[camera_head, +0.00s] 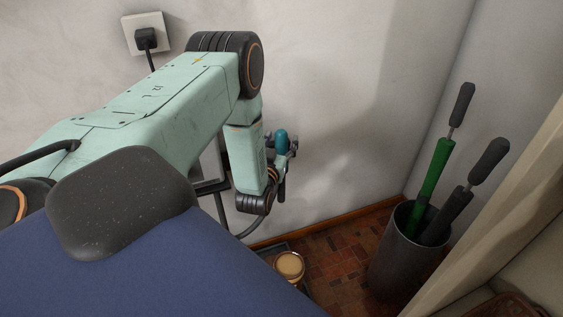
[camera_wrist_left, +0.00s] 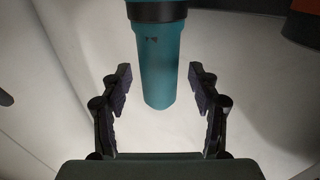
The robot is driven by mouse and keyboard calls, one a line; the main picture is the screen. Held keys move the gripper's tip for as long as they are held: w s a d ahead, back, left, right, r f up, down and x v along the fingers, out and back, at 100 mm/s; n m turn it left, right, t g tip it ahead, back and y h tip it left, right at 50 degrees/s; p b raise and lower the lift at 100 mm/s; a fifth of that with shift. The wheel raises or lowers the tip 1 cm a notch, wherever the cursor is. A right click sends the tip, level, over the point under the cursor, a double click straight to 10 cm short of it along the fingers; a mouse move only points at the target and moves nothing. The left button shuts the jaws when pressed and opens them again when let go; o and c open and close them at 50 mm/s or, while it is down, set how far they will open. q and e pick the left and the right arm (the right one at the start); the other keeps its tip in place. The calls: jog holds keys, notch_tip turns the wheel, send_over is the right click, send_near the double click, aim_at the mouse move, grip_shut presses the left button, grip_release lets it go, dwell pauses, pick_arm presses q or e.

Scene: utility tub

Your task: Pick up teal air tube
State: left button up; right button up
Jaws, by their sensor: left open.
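The teal air tube (camera_head: 281,137) shows only as a small teal piece at my left gripper (camera_head: 286,160) in the head view; the rest is hidden. In the left wrist view the tube (camera_wrist_left: 163,55) comes down from the top edge, with a dark band near the top and a rounded lower end. My left gripper (camera_wrist_left: 160,82) is open, one finger on each side of the tube's lower end. Gaps show on both sides, and neither finger touches it. I cannot tell how deep the tube sits between the fingers. My right gripper is not in view.
A dark metal bin (camera_head: 397,262) holding a green-barrelled tool (camera_head: 431,170) and a black one (camera_head: 447,215) stands to the right on the brick-patterned floor. A container with a tan round top (camera_head: 289,265) is below my left arm. The pale wall (camera_head: 330,80) is close behind the gripper.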

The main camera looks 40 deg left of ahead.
pick_arm(q)
jog(key=shift+w, duration=0.15)
jog(key=shift+c, duration=0.5)
jog(key=c, duration=1.2)
